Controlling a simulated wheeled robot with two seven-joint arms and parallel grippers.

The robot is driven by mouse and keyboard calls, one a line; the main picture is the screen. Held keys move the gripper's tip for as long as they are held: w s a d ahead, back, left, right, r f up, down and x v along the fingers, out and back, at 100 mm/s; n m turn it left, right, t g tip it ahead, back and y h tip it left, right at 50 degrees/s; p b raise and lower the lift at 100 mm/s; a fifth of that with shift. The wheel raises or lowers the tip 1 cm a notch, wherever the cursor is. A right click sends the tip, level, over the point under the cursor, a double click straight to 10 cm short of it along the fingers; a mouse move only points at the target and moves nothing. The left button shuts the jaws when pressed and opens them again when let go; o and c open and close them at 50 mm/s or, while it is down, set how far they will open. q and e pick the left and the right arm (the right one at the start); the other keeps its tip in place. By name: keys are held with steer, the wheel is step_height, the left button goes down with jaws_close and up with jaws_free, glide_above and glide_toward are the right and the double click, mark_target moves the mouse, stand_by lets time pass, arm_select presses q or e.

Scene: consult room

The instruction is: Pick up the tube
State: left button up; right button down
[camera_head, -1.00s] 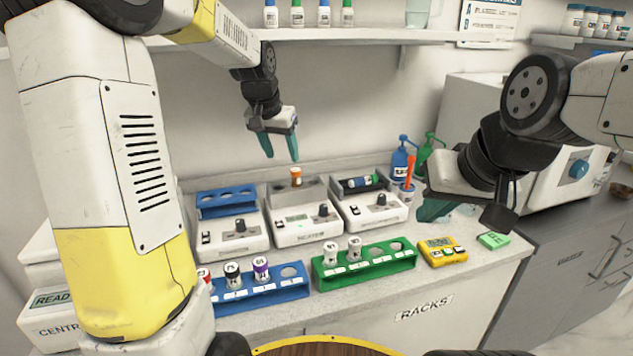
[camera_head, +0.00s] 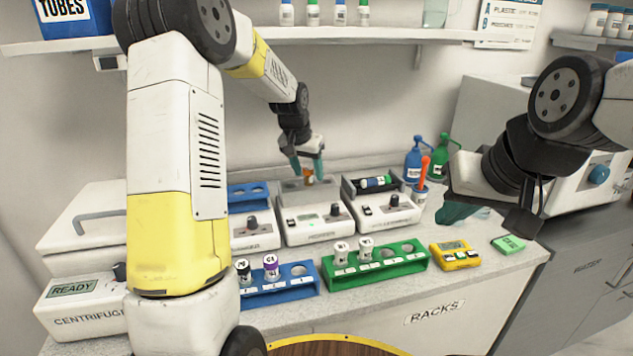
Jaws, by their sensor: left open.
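A small amber tube (camera_head: 308,179) with an orange cap stands upright in the back of the middle white device (camera_head: 312,222). My left gripper (camera_head: 308,168) is open just above it, with its teal fingers on either side of the tube's top; I cannot tell whether they touch it. Two capped tubes, one black (camera_head: 243,271) and one purple (camera_head: 271,266), stand in the blue rack (camera_head: 290,289). Two white-capped tubes (camera_head: 342,252) stand in the green rack (camera_head: 378,268).
A centrifuge (camera_head: 90,230) stands at the left, partly behind my left arm. Blue (camera_head: 413,160) and green (camera_head: 440,160) bottles and an orange marker in a cup stand behind my right gripper. A yellow timer (camera_head: 455,255) lies in front. A shelf (camera_head: 370,36) runs above.

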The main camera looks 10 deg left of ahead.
arm_select(q)
jaws_close()
steer(key=shift+r, duration=0.15)
